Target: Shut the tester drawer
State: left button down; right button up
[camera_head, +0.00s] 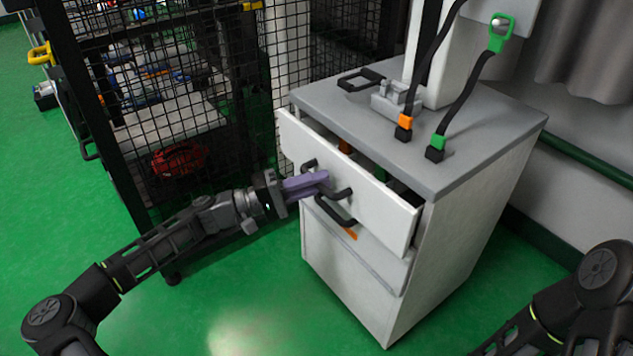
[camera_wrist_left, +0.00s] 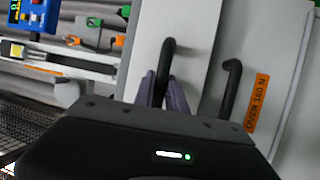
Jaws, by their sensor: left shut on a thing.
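The tester drawer (camera_head: 375,203) is the upper drawer of a white cabinet in the head view. It stands partly open, and a gap shows behind its front. My left gripper (camera_head: 322,179), with purple fingers, is shut on the drawer's black handle (camera_head: 340,194). Part of the handle is hidden behind the fingers. My right arm shows only at the lower right, and its gripper is out of view.
A lower drawer (camera_head: 345,245) looks closed; its black handle and orange label (camera_wrist_left: 257,102) show in the left wrist view. Grey tester parts (camera_head: 395,100) and straps with green and orange clips stand on the cabinet top (camera_head: 470,150). A black mesh cage (camera_head: 180,110) stands left.

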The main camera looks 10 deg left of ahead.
aim_at(332, 175)
dwell(0.8)
pick_arm(q)
jog(key=w+d, duration=0.2)
jog(key=w, duration=0.1)
jog(key=shift+d, duration=0.35)
jog(key=shift+a, duration=0.1)
jog(key=c, duration=1.4)
grip_release()
jog(key=shift+w, duration=0.15)
jog(key=shift+o, duration=0.2)
